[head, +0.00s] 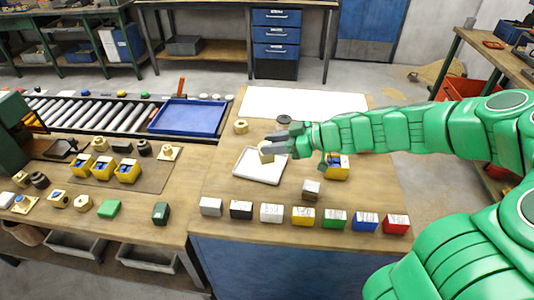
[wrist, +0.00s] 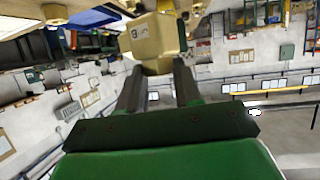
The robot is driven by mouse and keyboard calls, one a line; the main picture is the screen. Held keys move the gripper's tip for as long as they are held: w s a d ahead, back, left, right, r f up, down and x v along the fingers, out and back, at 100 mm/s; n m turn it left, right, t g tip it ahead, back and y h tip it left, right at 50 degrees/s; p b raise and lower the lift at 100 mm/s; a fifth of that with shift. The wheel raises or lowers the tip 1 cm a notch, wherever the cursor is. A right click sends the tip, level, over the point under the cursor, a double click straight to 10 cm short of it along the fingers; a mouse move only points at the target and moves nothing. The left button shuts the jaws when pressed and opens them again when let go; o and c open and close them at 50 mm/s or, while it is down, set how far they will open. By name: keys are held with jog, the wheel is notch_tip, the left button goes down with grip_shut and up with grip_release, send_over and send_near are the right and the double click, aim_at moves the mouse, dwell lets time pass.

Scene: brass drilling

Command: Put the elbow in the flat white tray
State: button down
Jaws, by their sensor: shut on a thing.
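My gripper (head: 277,146) is shut on a brass-coloured elbow (head: 265,152), which shows between the two fingers in the wrist view (wrist: 157,42). In the head view the elbow appears over the upper right part of the flat white tray (head: 248,172). How high it is above the tray is hard to tell. The tray lies on the wooden table and its visible part looks empty. The fingers hide part of the elbow.
A yellow bin (head: 337,172) stands right of the tray, near my arm. A small brown-and-white block (head: 310,188) is in front of it. Several coloured blocks line the front edge. A brass ring (head: 241,126) and a dark disc (head: 284,119) lie behind the tray. A blue tray (head: 187,117) is farther left.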

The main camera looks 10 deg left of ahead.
jog(key=w+f, duration=0.2)
jog(key=w+a+f, duration=0.1)
jog(key=w+f, duration=0.1)
jog(key=w+a+f, duration=0.1)
jog(key=w+f, duration=0.1)
jog(key=shift+a+f, duration=0.15)
jog(key=shift+f, duration=0.1)
jog(key=shift+w+f, duration=0.15)
jog(key=shift+f, duration=1.45)
jog(key=shift+f, duration=0.15)
jog(key=c, duration=0.8)
grip_release()
jog(key=shift+d+r, duration=0.25)
jog(key=v, duration=1.1)
jog(key=shift+d, duration=0.2)
